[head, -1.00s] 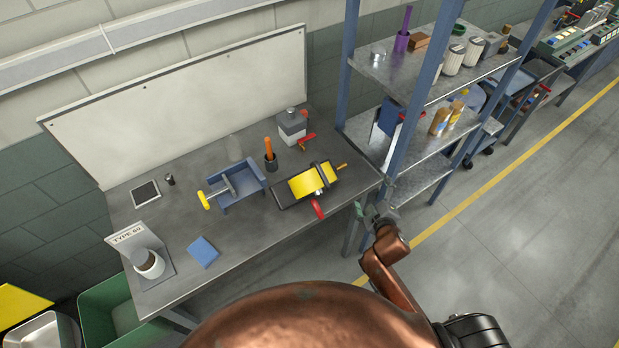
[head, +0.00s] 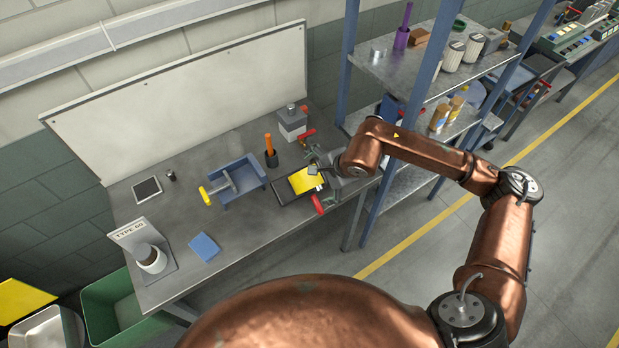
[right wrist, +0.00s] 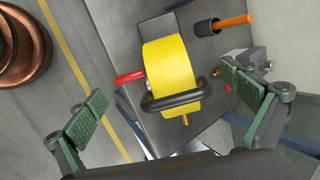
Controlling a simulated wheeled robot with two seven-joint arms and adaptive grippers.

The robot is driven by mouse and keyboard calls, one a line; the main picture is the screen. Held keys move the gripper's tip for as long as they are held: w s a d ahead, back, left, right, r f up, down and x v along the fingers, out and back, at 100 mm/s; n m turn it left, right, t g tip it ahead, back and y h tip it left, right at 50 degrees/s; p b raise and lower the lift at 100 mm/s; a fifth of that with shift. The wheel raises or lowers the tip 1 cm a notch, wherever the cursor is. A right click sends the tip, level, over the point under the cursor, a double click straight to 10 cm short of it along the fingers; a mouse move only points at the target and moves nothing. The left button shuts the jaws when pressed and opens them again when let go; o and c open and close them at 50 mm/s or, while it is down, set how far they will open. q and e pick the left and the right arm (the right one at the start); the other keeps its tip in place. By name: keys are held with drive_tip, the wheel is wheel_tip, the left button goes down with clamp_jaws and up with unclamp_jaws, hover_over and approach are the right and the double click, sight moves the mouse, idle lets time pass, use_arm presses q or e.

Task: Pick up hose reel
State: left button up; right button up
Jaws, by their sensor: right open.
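The hose reel is a yellow drum (head: 304,181) with a black ring-shaped handle and a red grip, lying on the workbench (head: 180,240). In the right wrist view, the reel (right wrist: 168,62) lies between my fingers, with its black handle (right wrist: 175,97) across the near end and a brass stub below it. My right gripper (head: 318,174) is over the right end of the reel, and my arm hides part of that end. The right gripper (right wrist: 164,92) is open, with a wide gap on either side of the reel, and holds nothing. My left gripper is not in view.
A blue cradle (head: 240,187) with a yellow-ended handle stands left of the reel. A dark cup (head: 271,159) with an orange tool and a grey box (head: 292,126) stand behind. A shelf rack (head: 358,100) rises close to my right arm. The bench's front is mostly clear.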

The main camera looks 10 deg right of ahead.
drive_tip(key=d, duration=0.1)
drive_tip(key=w+d+h, duration=0.1)
drive_tip(key=d, duration=0.1)
drive_tip(key=shift+w+d, duration=0.25)
drive_tip(key=shift+w, duration=0.1)
drive_tip(key=shift+w+a+f+h+p, duration=0.1)
drive_tip(key=shift+w+f+h+p, duration=0.25)
drive_tip(key=shift+w+f, duration=0.25)
drive_tip(key=x, duration=0.1)
drive_tip(key=p+x, duration=0.1)
drive_tip(key=x, duration=0.1)
drive_tip(key=p+x, duration=0.1)
drive_tip(key=x, duration=0.1)
drive_tip(key=shift+w+a, duration=0.1)
drive_tip(key=shift+a, duration=0.2)
drive_tip(key=shift+w+f, duration=0.15)
drive_tip(key=shift+f, duration=0.1)
drive_tip(key=shift+c, duration=0.4)
drive_tip(key=c, duration=2)
drive_tip(key=shift+w+r, duration=0.1)
drive_tip(key=shift+r, duration=0.1)
drive_tip(key=shift+c, duration=0.5)
